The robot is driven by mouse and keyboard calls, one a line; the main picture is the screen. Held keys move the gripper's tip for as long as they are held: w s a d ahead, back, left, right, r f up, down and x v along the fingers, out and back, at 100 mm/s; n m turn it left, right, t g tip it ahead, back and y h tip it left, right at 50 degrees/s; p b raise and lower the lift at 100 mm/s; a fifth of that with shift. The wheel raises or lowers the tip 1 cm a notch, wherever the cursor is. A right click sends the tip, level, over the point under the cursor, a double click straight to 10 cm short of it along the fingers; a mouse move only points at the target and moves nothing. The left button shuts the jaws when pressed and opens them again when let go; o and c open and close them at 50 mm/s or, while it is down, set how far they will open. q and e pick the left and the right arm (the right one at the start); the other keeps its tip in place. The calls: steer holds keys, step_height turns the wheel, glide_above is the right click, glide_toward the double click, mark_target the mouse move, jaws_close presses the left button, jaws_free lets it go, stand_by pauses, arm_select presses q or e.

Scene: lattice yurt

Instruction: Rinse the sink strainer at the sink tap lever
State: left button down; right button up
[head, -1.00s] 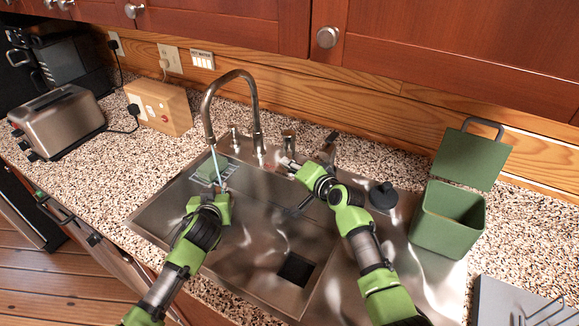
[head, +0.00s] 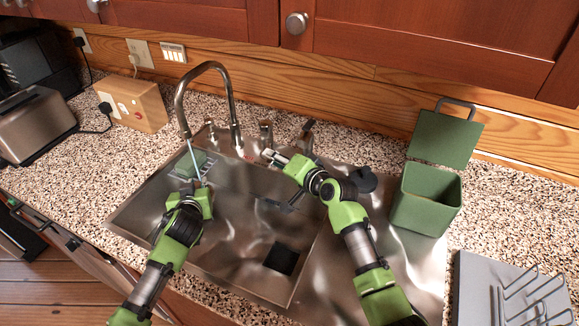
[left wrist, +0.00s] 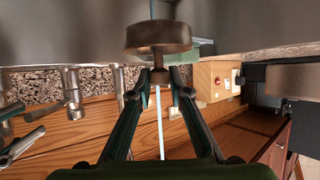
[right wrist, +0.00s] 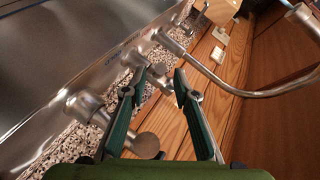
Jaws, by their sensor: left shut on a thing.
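The sink strainer (left wrist: 158,37), a dull bronze cup with a short stem, is held by its stem in my left gripper (left wrist: 160,78). In the head view, my left gripper (head: 199,184) is over the sink's left part, below the tap spout (head: 186,134). A thin pale water stream (head: 193,155) runs from the spout down to the gripper; whether it strikes the strainer is hard to tell. My right gripper (right wrist: 155,90) is open and empty. It faces a metal lever fitting (right wrist: 134,60) behind the sink, probably the tap lever, seemingly without touching it.
The steel sink (head: 230,230) has a dark square drain (head: 281,258). A green sponge-like block (head: 190,163) lies at its back left. A black round stopper (head: 363,180), an open green bin (head: 427,200) and a grey dish rack (head: 490,290) stand right. Wall cabinets (head: 400,40) hang above.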

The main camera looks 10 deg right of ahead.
steer(key=v, duration=0.7)
steer(key=shift+s+r, duration=0.15)
steer(key=shift+s, duration=0.2)
steer(key=shift+d, duration=0.1)
stand_by(0.3)
jaws_close()
step_height(320, 180, up, 8)
steer(key=w+d+n+g+h, duration=0.1)
steer(key=d+n+g+h, duration=0.1)
steer(key=d+n+g, duration=0.1)
steer(key=s+a+f+x, duration=0.1)
steer(key=x, duration=1.1)
steer(key=shift+s+a+f, duration=0.2)
steer(key=shift+a+f, duration=0.1)
steer(key=shift+a, duration=0.1)
